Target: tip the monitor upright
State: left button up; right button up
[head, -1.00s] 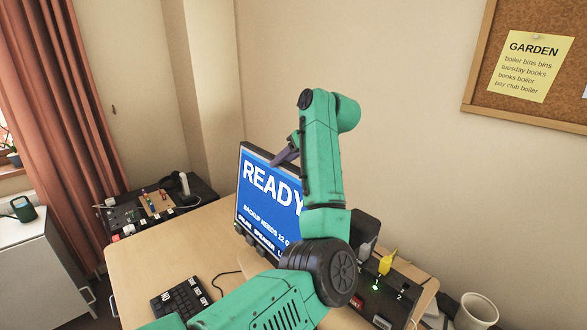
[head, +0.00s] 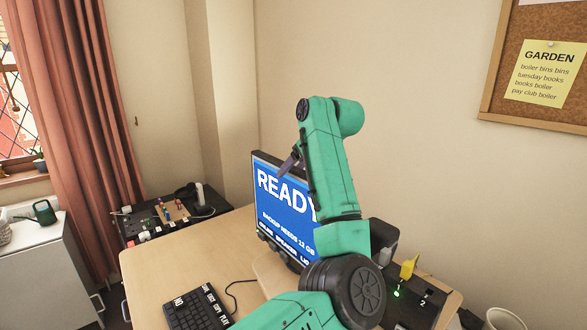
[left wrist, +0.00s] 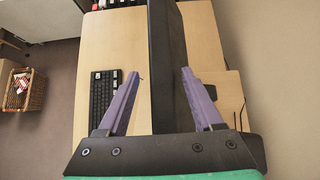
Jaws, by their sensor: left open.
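The monitor (head: 281,212) stands on the wooden desk, its blue screen reading "READY" in the head view. It looks close to upright; I cannot tell its exact lean. My left gripper (head: 291,161) is at its top edge, and my green arm covers the screen's right side. In the left wrist view the monitor (left wrist: 165,60) shows edge-on as a dark slab between the two purple fingers of my open left gripper (left wrist: 160,75). Gaps show between slab and fingers. My right gripper is in neither view.
A keyboard (head: 195,308) lies on the desk (head: 165,265) in front of the monitor. A dark box with a green light (head: 397,294) and a yellow plug (head: 408,267) sit at right, near a white mug (head: 505,319). A wicker basket (left wrist: 24,90) stands on the floor.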

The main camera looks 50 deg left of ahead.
pick_arm(q)
jog(key=v, duration=1.4)
jog(key=shift+d+r+b, duration=0.15)
jog(key=shift+r+b, duration=0.05)
jog(key=shift+b, duration=0.25)
jog(key=shift+f, duration=0.1)
